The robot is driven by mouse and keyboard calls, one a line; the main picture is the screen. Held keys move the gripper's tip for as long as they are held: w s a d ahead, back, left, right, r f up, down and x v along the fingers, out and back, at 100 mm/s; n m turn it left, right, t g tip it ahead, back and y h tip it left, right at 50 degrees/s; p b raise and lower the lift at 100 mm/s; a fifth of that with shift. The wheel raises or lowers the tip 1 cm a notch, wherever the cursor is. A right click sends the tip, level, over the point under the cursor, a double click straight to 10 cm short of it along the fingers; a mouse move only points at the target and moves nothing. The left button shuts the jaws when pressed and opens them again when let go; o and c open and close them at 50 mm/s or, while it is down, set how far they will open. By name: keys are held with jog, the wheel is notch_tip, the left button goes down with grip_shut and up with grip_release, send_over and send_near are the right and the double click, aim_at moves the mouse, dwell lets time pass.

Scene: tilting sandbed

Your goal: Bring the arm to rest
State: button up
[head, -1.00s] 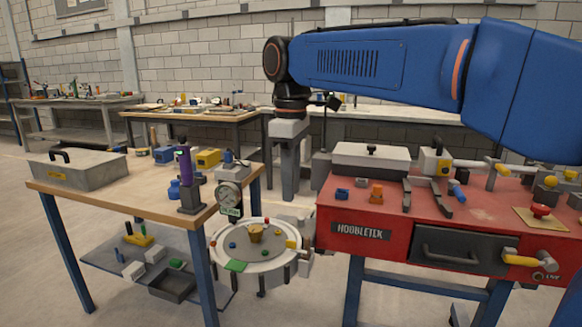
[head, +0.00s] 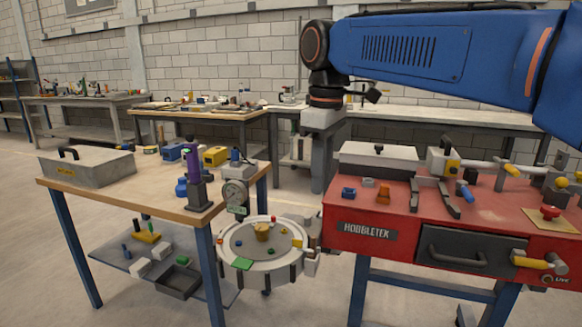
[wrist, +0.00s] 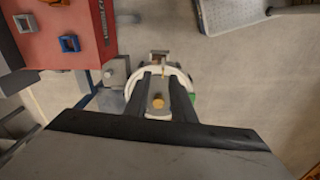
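My blue arm reaches in from the right of the head view, and my gripper (head: 319,188) hangs down from its wrist, between the wooden table and the red bench. In the wrist view my gripper (wrist: 163,76) shows two dark fingers with a gap between them and nothing held. The round sandbed (head: 287,270) stands low below and left of the gripper, with a pale rim, a small brass cup (head: 262,231) and several coloured pieces. Through the finger gap the wrist view shows the brass cup (wrist: 158,101), well below the fingers.
The red bench (head: 440,225) at right carries a grey lidded box (head: 377,160), clamps and a red button (head: 550,212).

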jog(key=s+d+f+m+t, duration=0.2)
jog(key=s+d+f+m, duration=0.4)
jog(key=s+d+f, duration=0.4)
jog(key=s+d+f+m+t, duration=0.2)
jog(key=s+d+f+m, duration=0.4)
jog(key=s+d+f, duration=0.3)
jog(key=d+f, duration=0.3)
jog(key=f, duration=0.3)
jog(key=shift+s, duration=0.35)
